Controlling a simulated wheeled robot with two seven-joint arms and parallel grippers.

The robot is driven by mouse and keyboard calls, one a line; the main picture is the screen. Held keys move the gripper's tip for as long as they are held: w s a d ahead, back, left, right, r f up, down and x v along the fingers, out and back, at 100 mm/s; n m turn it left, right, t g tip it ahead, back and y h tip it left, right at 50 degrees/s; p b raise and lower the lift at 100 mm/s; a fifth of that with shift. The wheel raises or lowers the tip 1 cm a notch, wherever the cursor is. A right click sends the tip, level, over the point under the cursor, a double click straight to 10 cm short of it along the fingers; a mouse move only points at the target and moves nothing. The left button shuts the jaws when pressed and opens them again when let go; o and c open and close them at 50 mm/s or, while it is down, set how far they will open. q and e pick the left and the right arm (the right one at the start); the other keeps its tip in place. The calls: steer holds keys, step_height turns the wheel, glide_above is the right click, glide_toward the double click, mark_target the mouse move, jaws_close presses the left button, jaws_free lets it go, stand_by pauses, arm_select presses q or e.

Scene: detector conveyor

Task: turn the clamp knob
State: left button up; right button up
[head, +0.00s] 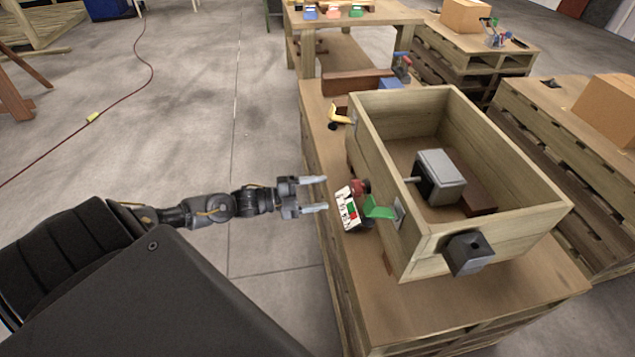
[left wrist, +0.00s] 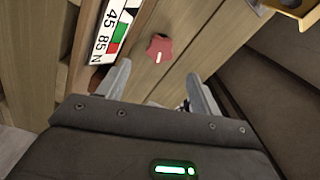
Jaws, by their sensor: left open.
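The clamp knob is a red, lobed knob with a white mark. It shows in the left wrist view (left wrist: 159,48) and, partly hidden, in the head view (head: 361,187), at the near-left side of the wooden box. A white scale plate (head: 347,208) with numbers and red and green fields sits beside it; it also shows in the left wrist view (left wrist: 110,32). My left gripper (head: 323,194) is open and empty, left of the plate and apart from the knob. In the left wrist view its fingertips (left wrist: 158,80) lie either side of the knob's line, below it. My right gripper is not in view.
The open wooden box (head: 455,225) stands on a wooden bench (head: 465,305) and holds a grey metal block (head: 438,178). A green flag (head: 378,208), a yellow part (head: 339,115) and a black block (head: 468,253) stick out from its walls.

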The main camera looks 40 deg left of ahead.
mark_target(353, 189)
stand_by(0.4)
arm_select(q)
steer(key=w+d+n, duration=0.2)
steer(key=n, duration=0.2)
steer(key=w+d+n+p, duration=0.1)
steer(key=w+d+n, duration=0.2)
steer(key=n, duration=0.2)
steer(key=w+d+n+p, duration=0.1)
steer(key=w+d+n, duration=0.1)
steer(key=n, duration=0.3)
steer(key=shift+w+d, duration=0.2)
steer(key=shift+w, duration=0.4)
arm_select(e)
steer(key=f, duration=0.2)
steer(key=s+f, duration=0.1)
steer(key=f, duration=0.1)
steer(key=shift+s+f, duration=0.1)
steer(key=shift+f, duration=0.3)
